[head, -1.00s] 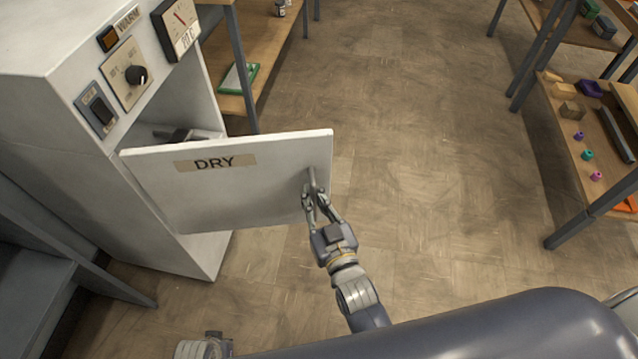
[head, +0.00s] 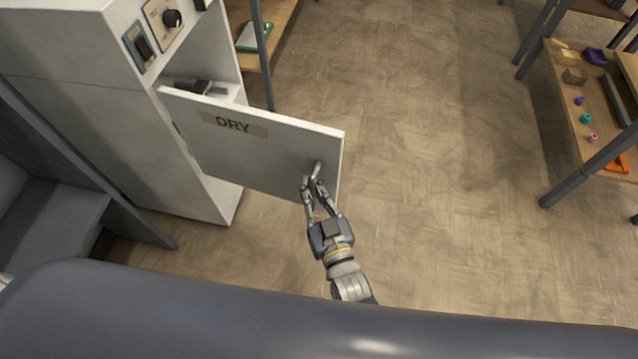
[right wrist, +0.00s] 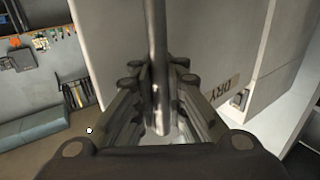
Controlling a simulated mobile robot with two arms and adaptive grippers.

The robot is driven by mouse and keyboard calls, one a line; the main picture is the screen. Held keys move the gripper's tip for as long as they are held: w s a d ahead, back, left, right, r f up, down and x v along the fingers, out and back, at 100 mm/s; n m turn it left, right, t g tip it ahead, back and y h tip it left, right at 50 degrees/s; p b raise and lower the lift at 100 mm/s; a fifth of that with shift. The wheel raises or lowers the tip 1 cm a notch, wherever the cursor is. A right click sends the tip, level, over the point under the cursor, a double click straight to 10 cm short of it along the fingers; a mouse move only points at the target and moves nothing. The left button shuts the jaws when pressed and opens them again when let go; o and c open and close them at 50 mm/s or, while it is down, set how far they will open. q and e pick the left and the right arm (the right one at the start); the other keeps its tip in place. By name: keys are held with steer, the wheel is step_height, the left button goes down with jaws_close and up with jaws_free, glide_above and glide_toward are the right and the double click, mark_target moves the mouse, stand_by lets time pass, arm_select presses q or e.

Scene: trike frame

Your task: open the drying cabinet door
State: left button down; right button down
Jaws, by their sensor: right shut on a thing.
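The drying cabinet (head: 75,118) is a pale box at the left of the head view. Its white door (head: 255,165), labelled DRY, stands swung out, with the cabinet's interior showing behind it. My right gripper (head: 314,190) is shut on the door handle (head: 317,170) near the door's free edge. In the right wrist view the handle (right wrist: 158,70) runs as a grey bar between the fingers, and the DRY label shows at the right. A dark item (head: 195,86) lies inside the cabinet. My left gripper is not visible.
A wooden shelf unit (head: 272,30) with a green-edged item stands behind the cabinet. At the right, a rack (head: 590,120) holds small coloured parts. A grey bench (head: 60,225) is at lower left. The floor (head: 420,150) between is clear.

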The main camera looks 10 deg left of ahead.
steer(key=shift+w+d+f, duration=0.1)
steer(key=shift+d, duration=0.25)
steer(key=c, duration=1.6)
jaws_free()
steer(key=shift+d, duration=0.1)
steer(key=shift+s, duration=0.3)
steer(key=v, duration=1.1)
steer(key=shift+s+d, duration=0.2)
steer(key=shift+s, duration=0.1)
